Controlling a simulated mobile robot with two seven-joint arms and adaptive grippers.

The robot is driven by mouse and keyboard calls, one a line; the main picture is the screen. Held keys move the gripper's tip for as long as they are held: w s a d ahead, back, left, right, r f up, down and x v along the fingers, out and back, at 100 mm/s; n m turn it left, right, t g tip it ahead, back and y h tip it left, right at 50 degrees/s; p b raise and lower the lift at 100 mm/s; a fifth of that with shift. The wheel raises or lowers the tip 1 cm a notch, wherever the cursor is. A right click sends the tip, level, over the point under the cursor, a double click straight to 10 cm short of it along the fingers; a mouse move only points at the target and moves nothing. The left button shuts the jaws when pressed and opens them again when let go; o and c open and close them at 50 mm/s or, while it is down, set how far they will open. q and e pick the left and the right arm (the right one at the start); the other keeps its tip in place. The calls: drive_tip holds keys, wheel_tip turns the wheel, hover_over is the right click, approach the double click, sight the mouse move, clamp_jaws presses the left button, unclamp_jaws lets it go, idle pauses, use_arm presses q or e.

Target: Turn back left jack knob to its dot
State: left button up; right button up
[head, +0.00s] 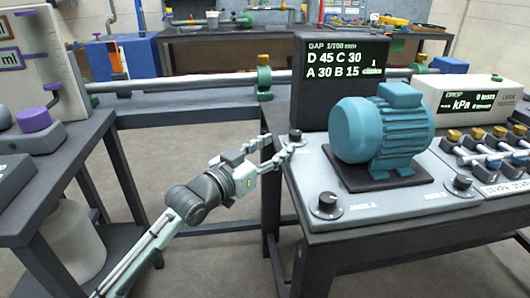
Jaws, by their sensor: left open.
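The back left jack knob (296,135) is a small dark knob at the back left corner of the light grey motor bench (395,208), in front of the black display. My left gripper (281,148) comes in from the lower left and is open at the bench's left edge. Its fingertips are just left of and slightly below the knob; I cannot tell whether they touch it. The knob's dot is too small to make out. A teal motor (382,127) stands on a dark plate right of the knob. My right gripper is not in view.
A front left knob (327,205) and a front right knob (461,185) sit on the same bench. The black display (345,60) stands close behind the back left knob. Brass-topped fittings (454,135) line the right. Open floor lies left of the bench.

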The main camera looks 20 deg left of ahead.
use_arm(q)
drive_tip(key=v, duration=0.3)
drive_tip(key=shift+s, duration=0.35)
